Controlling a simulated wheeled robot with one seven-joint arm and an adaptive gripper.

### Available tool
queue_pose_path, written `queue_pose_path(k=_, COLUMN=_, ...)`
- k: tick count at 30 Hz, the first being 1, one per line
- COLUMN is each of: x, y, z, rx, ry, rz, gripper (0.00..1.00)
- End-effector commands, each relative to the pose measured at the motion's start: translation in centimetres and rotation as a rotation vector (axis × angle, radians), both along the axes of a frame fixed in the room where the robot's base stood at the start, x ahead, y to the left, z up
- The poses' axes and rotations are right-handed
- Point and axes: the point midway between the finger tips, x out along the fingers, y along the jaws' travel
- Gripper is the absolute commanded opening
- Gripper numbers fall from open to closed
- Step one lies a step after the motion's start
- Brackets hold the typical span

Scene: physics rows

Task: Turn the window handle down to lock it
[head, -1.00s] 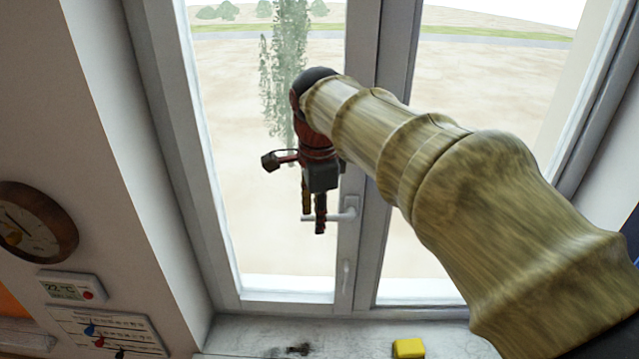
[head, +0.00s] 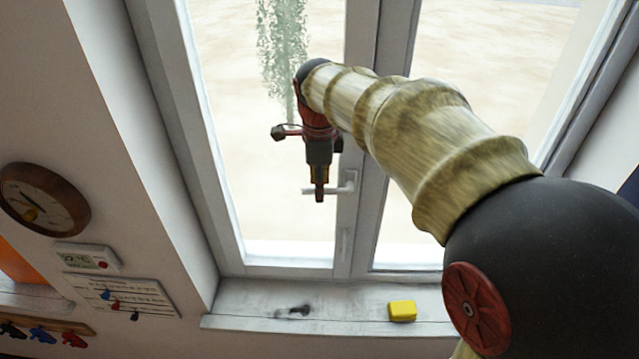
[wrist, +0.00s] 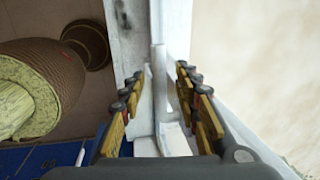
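The white window handle (head: 342,189) is on the middle window frame. Its lever points left, about level. My gripper (head: 319,190) hangs in front of the lever with its fingers pointing down, and hides part of it. In the wrist view, my gripper (wrist: 160,95) is open. Its dark-and-yellow fingers stand on either side of the white handle (wrist: 159,80), with visible gaps between the fingers and the handle. I cannot tell how deep the lever sits between the fingertips.
A yellow block (head: 402,311) and a dark smudge (head: 296,311) are on the white windowsill (head: 250,318). A round wooden clock (head: 42,199), a small thermometer display (head: 88,257) and a notice board (head: 120,295) are on the left wall.

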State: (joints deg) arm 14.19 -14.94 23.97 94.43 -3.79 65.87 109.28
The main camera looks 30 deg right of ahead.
Motion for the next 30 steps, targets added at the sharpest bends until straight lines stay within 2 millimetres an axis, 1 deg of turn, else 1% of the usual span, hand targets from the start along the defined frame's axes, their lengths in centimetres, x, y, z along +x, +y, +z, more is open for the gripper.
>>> queue_pose_path(k=3, x=0.02, y=-0.04, z=-0.33, rx=0.001, ry=0.001, rz=0.0, gripper=0.32)
queue_pose_path(k=9, x=0.03, y=-0.03, z=-0.35, rx=0.001, ry=0.001, rz=0.0, gripper=0.32)
queue_pose_path(k=26, x=0.04, y=-0.02, z=-0.32, rx=0.0, ry=0.0, rz=0.001, gripper=0.0)
queue_pose_path(k=30, x=0.04, y=-0.01, z=-0.32, rx=0.0, ry=0.0, rz=0.001, gripper=0.0)
